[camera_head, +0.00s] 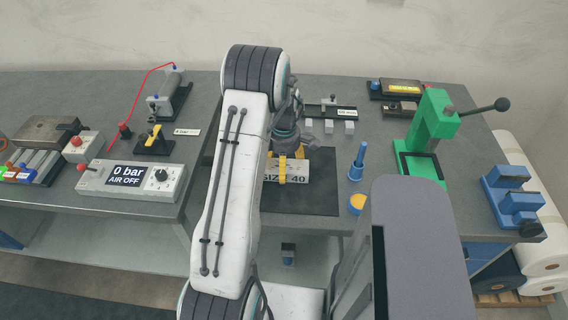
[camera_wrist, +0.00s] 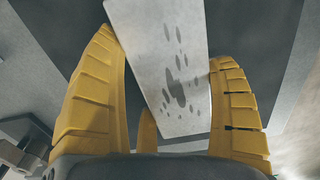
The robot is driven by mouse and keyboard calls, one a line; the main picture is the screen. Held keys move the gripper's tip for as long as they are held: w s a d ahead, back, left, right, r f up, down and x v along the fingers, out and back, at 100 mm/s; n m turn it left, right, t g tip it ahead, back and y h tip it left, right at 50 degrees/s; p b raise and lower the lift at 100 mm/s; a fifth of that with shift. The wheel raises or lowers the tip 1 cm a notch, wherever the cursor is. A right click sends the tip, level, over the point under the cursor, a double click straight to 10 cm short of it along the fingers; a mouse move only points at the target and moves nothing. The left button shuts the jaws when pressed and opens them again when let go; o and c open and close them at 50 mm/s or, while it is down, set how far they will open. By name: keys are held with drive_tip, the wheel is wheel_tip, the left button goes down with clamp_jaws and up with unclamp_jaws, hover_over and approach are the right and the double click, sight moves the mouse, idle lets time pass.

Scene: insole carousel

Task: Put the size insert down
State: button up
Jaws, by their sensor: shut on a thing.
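The size insert (camera_head: 298,169) is a light grey plate with dark lettering that reads like "SIZE 40". My gripper (camera_head: 291,177) has yellow fingers and is shut on it, over the dark mat (camera_head: 318,199). In the wrist view the insert (camera_wrist: 160,40) shows as a pale plate with dark spots, slanting between the yellow fingers of my gripper (camera_wrist: 172,100). I cannot tell whether the insert touches the mat. My arm hides the left part of the mat and of the insert in the head view.
A blue post tool (camera_head: 357,163) and a yellow-topped round pot (camera_head: 357,203) stand right of the mat. A green press (camera_head: 432,130) and blue blocks (camera_head: 512,190) are farther right. A control box reading "0 bar AIR OFF" (camera_head: 135,180) lies left. A small rack (camera_head: 330,112) stands behind.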

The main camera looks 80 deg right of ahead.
drive_tip(key=o, duration=1.1)
drive_tip(key=shift+o, duration=0.2)
wheel_tip(320, 180, up, 12)
drive_tip(key=shift+b, duration=0.35)
